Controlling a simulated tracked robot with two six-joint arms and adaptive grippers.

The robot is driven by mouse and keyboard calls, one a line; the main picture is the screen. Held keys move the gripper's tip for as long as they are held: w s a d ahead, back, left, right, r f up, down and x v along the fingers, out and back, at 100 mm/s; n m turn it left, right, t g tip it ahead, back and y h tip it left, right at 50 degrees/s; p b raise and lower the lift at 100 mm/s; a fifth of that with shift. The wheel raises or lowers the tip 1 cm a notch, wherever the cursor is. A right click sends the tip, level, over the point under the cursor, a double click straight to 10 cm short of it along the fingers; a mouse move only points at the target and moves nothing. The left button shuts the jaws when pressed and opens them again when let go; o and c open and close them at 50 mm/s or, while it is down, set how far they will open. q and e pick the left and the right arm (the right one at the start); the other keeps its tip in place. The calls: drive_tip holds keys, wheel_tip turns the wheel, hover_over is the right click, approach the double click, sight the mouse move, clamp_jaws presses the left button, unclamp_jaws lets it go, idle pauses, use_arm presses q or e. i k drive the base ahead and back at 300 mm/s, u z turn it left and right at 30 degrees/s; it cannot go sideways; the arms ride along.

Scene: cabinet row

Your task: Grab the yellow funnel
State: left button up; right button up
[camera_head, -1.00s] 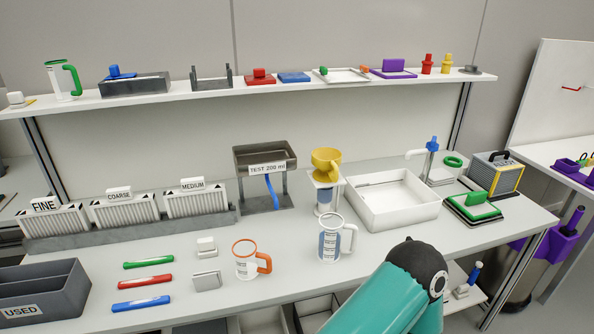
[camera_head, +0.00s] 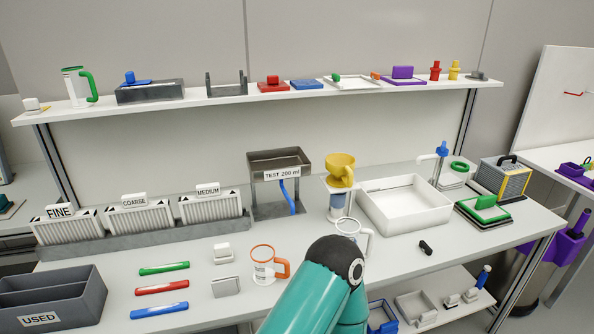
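The yellow funnel (camera_head: 340,168) sits upright in a white stand (camera_head: 325,188) on the bench, behind the clear jug (camera_head: 352,232) and left of the white basin. A clear container with bluish contents (camera_head: 338,204) is below the funnel. A teal link of my arm reaches up from the bottom edge and covers part of the jug's lower side. Neither of my grippers shows in the head view. The funnel stands apart from the visible arm link.
A white basin (camera_head: 407,208) stands right of the funnel, and a grey test tray on legs (camera_head: 279,163) stands left. An orange-handled mug (camera_head: 265,263) is near the front. A small black object (camera_head: 425,247) lies near the front edge. Filters (camera_head: 140,218) line the left side.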

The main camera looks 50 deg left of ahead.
sight(340, 165)
drive_tip(key=u, duration=0.6)
drive_tip(key=i, duration=1)
drive_tip(key=u, duration=0.05)
